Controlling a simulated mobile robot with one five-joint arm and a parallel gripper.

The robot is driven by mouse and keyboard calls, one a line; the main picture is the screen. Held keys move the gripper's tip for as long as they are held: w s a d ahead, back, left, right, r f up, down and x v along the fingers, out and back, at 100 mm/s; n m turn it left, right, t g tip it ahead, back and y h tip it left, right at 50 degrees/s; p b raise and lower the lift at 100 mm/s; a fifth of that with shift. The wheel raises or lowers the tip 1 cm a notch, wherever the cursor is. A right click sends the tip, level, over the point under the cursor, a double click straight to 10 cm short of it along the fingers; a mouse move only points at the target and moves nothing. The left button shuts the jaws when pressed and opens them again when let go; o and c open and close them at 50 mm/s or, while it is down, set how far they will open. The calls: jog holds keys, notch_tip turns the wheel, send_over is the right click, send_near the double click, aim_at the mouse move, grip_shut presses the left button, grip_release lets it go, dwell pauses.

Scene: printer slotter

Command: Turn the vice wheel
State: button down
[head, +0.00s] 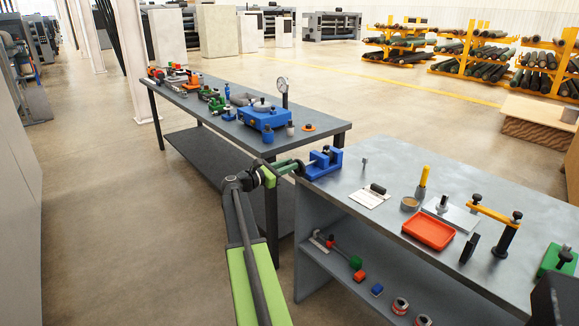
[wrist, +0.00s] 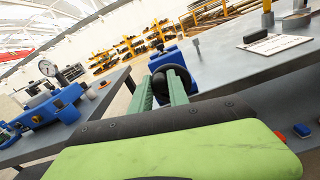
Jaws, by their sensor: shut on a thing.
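The blue vice (head: 325,161) sits at the near left corner of the grey table on the right, and its blue body also shows in the wrist view (wrist: 163,61). Its dark round wheel (wrist: 178,76) faces me in the wrist view, at the end of my fingers. My gripper (head: 294,166) reaches in from the left at about the height of the vice. In the wrist view its two green fingers (wrist: 161,90) lie on either side of the wheel and are shut on it. In the head view the wheel is mostly hidden by the fingers.
The grey table (head: 385,225) also carries a red tray (head: 428,233), a yellow-handled tool (head: 422,184) and an orange clamp (head: 494,217). A second table (head: 325,128) behind holds a blue device (head: 264,119) and a dial gauge (head: 283,86). A gap separates the tables.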

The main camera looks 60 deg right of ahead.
jog(key=shift+f, duration=0.1)
dwell(0.5)
jog(key=c, duration=1.3)
grip_release()
jog(key=shift+a, duration=0.1)
jog(key=v, duration=1.7)
jog(key=shift+w+a, duration=0.1)
